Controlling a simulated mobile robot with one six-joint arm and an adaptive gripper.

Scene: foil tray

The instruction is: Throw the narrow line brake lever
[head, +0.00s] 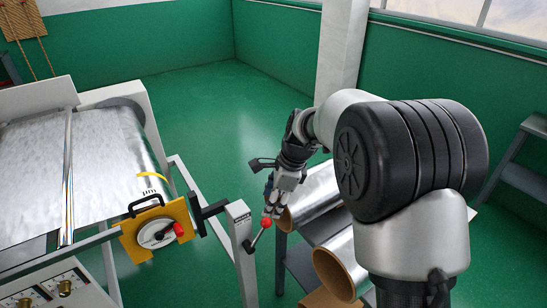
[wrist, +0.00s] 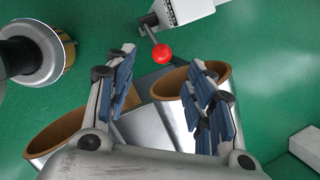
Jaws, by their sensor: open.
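A brake lever, a thin grey rod with a red ball knob (head: 267,223), sticks out from the side of a pale upright post (head: 240,245). In the wrist view the red knob (wrist: 162,54) and its rod are at the top centre, joined to the post's labelled end (wrist: 185,10). My gripper (head: 271,212) is just at the knob in the head view. In the wrist view my gripper (wrist: 161,66) is open, with the knob between and slightly beyond the fingertips. I cannot tell whether a finger touches it.
A yellow plate (head: 135,245) with a dial and a second red knob (head: 178,230) is left of the post, beside a large foil roll (head: 125,140). Foil rolls with brown cores (head: 335,275) lie below and right of my gripper. Green floor (head: 215,115) is clear behind.

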